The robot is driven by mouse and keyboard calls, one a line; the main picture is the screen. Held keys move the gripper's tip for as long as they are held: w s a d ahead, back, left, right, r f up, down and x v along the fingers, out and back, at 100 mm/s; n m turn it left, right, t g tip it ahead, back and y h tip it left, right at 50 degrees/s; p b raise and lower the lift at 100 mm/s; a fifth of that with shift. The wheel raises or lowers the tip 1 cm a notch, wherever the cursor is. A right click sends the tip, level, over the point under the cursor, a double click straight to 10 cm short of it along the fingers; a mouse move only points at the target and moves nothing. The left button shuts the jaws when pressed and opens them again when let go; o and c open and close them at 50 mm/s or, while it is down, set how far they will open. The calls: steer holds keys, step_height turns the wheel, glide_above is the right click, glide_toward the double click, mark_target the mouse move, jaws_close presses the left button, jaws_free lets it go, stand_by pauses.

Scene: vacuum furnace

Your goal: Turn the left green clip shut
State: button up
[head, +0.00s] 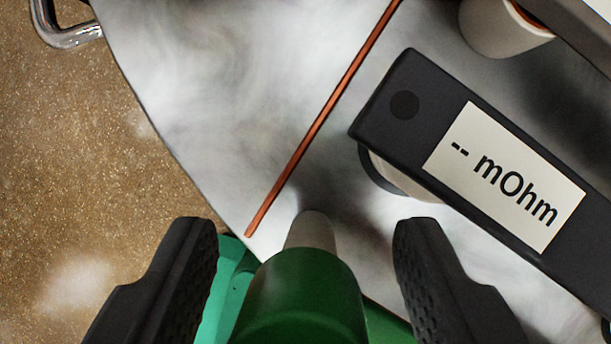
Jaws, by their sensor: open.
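A green clip (303,298) with a grey rounded tip (313,230) stands at the bottom middle of the head view. Its lower part is cut off by the frame edge. My gripper (307,235) is open, with one black finger on each side of the clip. A gap shows between each finger and the clip, and no contact is visible. Whether the clip is turned open or shut cannot be told from here.
A black meter (400,104) reading "-- mOhm" lies to the right. A copper rod (325,115) crosses the grey metal plate (220,90). A lighter green part (228,280) shows by the left finger. A metal handle (68,38) and a pale cylinder (497,28) are at the top.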

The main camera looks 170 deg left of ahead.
steer(key=shift+w+a+f, duration=0.15)
steer(key=shift+w+f, duration=0.05)
steer(key=shift+f, duration=0.45)
